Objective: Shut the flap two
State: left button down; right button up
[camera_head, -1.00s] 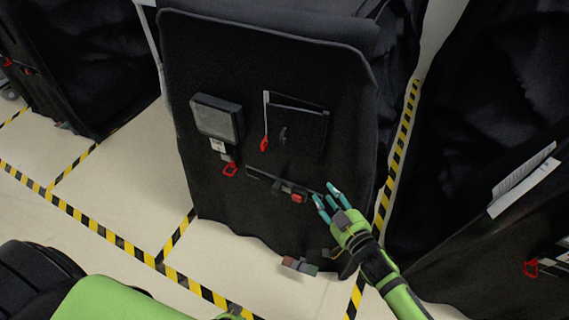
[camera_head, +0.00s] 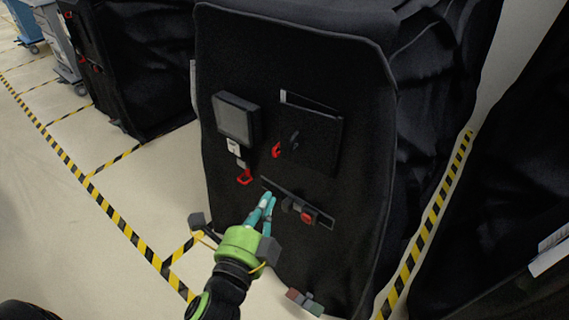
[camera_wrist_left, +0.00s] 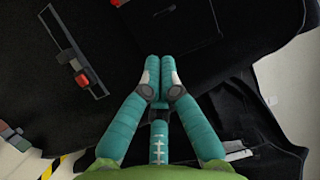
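The black covered cart (camera_head: 235,55) fills the middle of the head view. On its front are a grey-faced box (camera_head: 236,120) with a red tag, a black square flap (camera_head: 318,135) with a pale edge strip and a red tag, and a long low dark strip (camera_head: 268,183) with a red piece (camera_head: 308,217). No label shows which is flap two. My right gripper is out of view.
Small red and grey blocks (camera_head: 304,301) show at the cart's lower edge. Other black covered carts stand at the left (camera_head: 140,60) and right (camera_head: 500,190). Yellow-black tape (camera_head: 110,215) marks the pale floor, which is open at the left.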

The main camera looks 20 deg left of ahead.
aim_at(290, 149)
pick_arm(q)
jog(key=w+p, duration=0.2)
jog(key=w, duration=1.2)
jog(key=shift+a+p, duration=0.1)
jog(key=shift+p, duration=0.25)
jog(key=shift+w+a+r+m+h+p, duration=0.1)
jog(key=shift+w+m+h+p, duration=0.1)
jog(key=shift+h+p, duration=0.2)
jog(key=shift+w+r+m+h+p, duration=0.1)
jog(key=shift+m+h+p, duration=0.1)
jog(key=shift+h+p, duration=0.15)
jog(key=shift+w+a+f+h+p, duration=0.25)
jog(key=shift+w+a+p, duration=0.05)
jog(key=shift+w, duration=0.3)
jog(key=shift+a, duration=0.1)
